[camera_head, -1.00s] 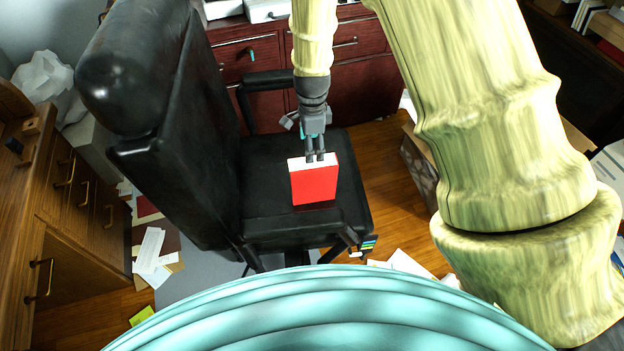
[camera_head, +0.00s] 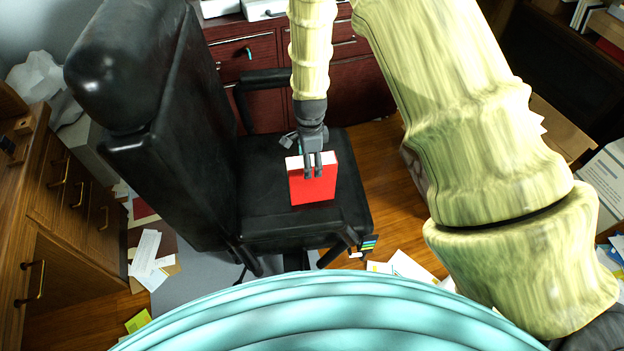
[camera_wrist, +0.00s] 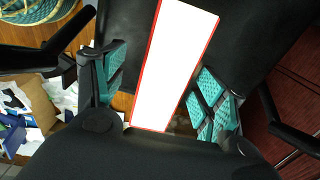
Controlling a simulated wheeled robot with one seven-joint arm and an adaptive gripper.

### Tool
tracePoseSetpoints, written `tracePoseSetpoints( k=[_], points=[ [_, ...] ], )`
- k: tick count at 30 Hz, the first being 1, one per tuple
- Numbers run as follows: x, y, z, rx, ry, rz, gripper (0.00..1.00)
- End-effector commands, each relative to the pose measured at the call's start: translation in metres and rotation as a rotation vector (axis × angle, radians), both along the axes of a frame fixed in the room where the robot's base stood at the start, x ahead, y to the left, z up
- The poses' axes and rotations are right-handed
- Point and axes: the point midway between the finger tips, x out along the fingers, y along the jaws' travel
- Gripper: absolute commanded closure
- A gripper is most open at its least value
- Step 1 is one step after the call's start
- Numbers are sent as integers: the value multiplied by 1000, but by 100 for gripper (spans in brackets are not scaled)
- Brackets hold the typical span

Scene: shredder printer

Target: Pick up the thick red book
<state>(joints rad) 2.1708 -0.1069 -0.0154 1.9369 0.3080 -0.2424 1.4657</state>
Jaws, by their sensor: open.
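The thick red book (camera_head: 313,189) stands upright on the seat of the black office chair, its red cover facing my body. In the wrist view the white page edge of the book (camera_wrist: 178,62), with thin red cover edges, lies between the two teal-padded fingers of my gripper (camera_wrist: 160,90). Gaps show between the pads and the book. In the head view my gripper (camera_head: 318,172) is open and reaches down over the top of the book, its fingertips overlapping the upper part of the book.
The chair's seat (camera_head: 262,180) has free room around the book. The tall chair back (camera_head: 165,150) rises at left, with an armrest (camera_head: 270,78) behind. A dark red cabinet (camera_head: 350,90) stands behind, a wooden desk (camera_head: 45,190) at far left. Papers (camera_head: 405,268) lie on the floor.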

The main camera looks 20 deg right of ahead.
Motion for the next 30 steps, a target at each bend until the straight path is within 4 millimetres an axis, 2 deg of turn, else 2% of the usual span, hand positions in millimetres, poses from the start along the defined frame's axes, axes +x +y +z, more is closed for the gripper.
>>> tracePoseSetpoints(
  k=[5, 15, 26, 30],
  points=[
    [1, -2, -10, 1, 2, -2, 29],
    [4, -6, -46, 0, 2, -1, 29],
    [4, -7, -53, 0, 1, -2, 29],
    [4, -7, -53, 0, 0, -1, 52]
  ],
)
